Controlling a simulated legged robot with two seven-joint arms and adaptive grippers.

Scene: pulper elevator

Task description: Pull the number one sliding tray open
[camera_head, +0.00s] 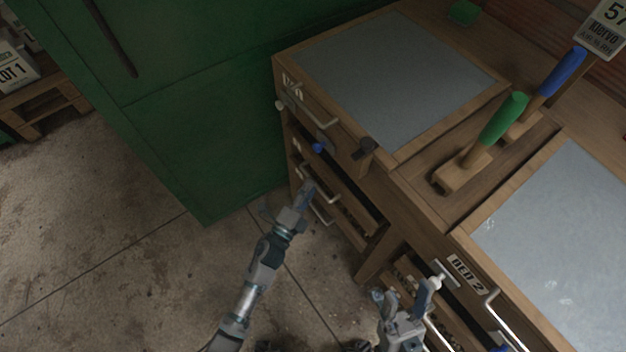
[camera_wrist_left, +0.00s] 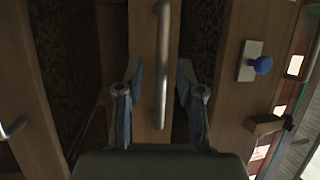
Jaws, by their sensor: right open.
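Two sliding trays with metal bar handles sit one above the other under the left wooden bench; I cannot read their numbers. My left gripper (camera_head: 306,188) is at the upper tray's handle (camera_head: 328,193). In the left wrist view the open fingers (camera_wrist_left: 158,100) stand on either side of this bar handle (camera_wrist_left: 163,60), with gaps to both. The lower tray's handle (camera_head: 322,213) also shows at the left of the wrist view (camera_wrist_left: 14,129). My right gripper (camera_head: 408,295) is open and empty beside the right bench.
A blue knob (camera_head: 317,148) sits above the trays. A green cabinet (camera_head: 200,120) stands left of the bench. Green-handled (camera_head: 504,118) and blue-handled (camera_head: 562,72) levers rise between the grey bed tops.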

